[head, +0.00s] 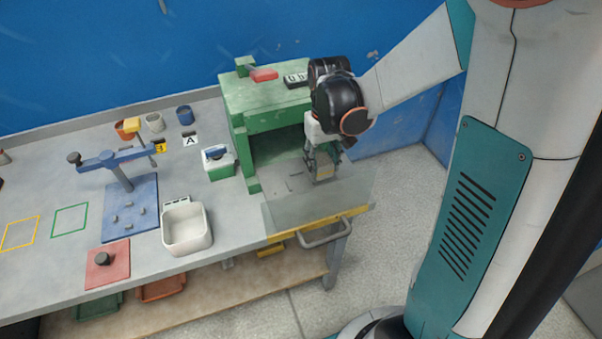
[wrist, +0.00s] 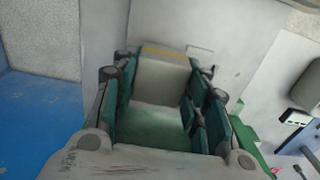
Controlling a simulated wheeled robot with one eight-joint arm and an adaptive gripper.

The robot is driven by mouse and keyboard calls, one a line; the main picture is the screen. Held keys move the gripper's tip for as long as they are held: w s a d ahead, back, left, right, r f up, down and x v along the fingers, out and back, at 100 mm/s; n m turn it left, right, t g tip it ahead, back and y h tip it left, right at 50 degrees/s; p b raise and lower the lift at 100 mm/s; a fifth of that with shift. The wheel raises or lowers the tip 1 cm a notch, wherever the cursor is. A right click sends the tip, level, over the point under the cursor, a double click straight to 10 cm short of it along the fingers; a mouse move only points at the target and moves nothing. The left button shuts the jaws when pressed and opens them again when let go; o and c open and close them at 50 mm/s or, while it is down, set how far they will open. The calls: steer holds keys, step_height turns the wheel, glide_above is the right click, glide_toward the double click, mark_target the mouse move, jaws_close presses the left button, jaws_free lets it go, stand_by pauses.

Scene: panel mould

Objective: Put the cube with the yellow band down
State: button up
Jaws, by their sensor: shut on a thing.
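The cube with the yellow band (head: 325,172) is held between the fingers of my gripper (head: 322,160), in front of the opening of the green cabinet (head: 238,125). In the wrist view the cube (wrist: 160,82) is a grey block with a yellow stripe along its far edge, between the green finger pads of my gripper (wrist: 160,110). Below it is a grey, glassy-looking panel (head: 285,213) with a yellow front strip and a handle. I cannot tell whether the cube touches the panel.
A white bin (head: 187,228), a green-and-white box (head: 219,163) and a blue stand with a balance arm (head: 130,207) are left of the cabinet. A red block (head: 264,75) lies on the cabinet top. Yellow and green outlines (head: 70,220) mark bare table at far left.

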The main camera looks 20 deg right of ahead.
steer(key=a, duration=0.2)
steer(key=w+a, duration=0.1)
steer(key=a, duration=0.1)
steer(key=shift+w+a+b, duration=0.2)
steer(key=shift+a+b, duration=0.15)
steer(key=shift+a+f+b, duration=0.2)
steer(key=shift+f+b, duration=0.2)
steer(key=shift+f, duration=0.45)
steer(key=shift+a+f+b, duration=0.15)
steer(key=shift+f+b, duration=0.25)
steer(key=shift+f, duration=0.45)
steer(key=shift+w+f, duration=0.1)
steer(key=shift+f, duration=0.1)
steer(key=o, duration=1.1)
steer(key=shift+r, duration=0.15)
